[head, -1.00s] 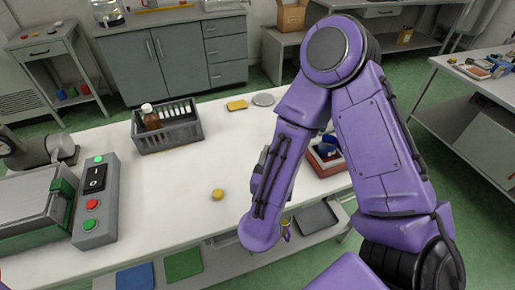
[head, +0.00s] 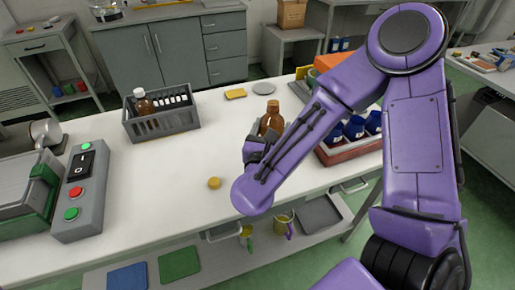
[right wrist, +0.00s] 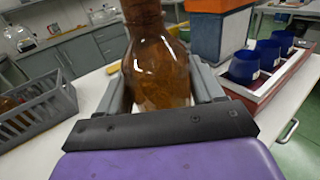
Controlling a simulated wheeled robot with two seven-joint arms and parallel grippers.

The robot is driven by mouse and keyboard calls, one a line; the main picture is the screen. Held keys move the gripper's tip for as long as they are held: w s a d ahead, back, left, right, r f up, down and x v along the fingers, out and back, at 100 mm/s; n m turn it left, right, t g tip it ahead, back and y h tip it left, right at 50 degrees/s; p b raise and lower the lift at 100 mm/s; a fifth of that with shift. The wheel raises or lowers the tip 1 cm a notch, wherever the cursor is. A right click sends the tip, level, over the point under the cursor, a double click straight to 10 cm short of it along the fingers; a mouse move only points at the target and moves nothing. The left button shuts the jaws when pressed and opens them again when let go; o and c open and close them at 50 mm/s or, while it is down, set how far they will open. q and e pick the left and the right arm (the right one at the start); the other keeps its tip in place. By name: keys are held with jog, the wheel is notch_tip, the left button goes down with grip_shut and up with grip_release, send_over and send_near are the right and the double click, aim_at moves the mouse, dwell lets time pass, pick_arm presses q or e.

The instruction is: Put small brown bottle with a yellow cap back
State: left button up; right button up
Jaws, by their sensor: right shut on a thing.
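A brown bottle (head: 273,112) is held upright in my right gripper (head: 258,146), above or at the white worktop. In the right wrist view the bottle (right wrist: 158,65) stands between the two grey fingers, which are shut on it; its top is cut off there. In the head view its top looks brown, and I cannot make out a yellow cap on it. A small round yellow piece (head: 214,183) lies on the worktop left of my right gripper. A grey crate (head: 163,124) at the back left holds a brown bottle with a white cap (head: 142,101) and several white-topped items. My left gripper is not in view.
A red tray with blue cups (head: 354,127) stands right of the bottle, partly behind my right arm. A yellow block (head: 235,94) and grey disc (head: 264,88) lie at the back edge. A grey control box (head: 80,195) stands left.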

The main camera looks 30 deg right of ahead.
aim_at(267, 126)
jog(key=shift+w+d+f+p, duration=0.2)
jog(key=shift+w+f+p, duration=0.25)
jog(key=shift+w+f, duration=1.1)
jog(key=shift+w+d+f+p, duration=0.2)
jog(key=shift+w+f+p, duration=0.2)
jog(key=shift+w+f, duration=1.1)
jog(key=shift+w+d+f+p, duration=0.2)
jog(key=shift+w+f+p, duration=0.5)
jog(key=shift+f, duration=1.45)
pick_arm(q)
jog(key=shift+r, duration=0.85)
pick_arm(e)
jog(key=shift+w, duration=0.2)
pick_arm(q)
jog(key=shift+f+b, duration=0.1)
jog(key=shift+b, duration=0.2)
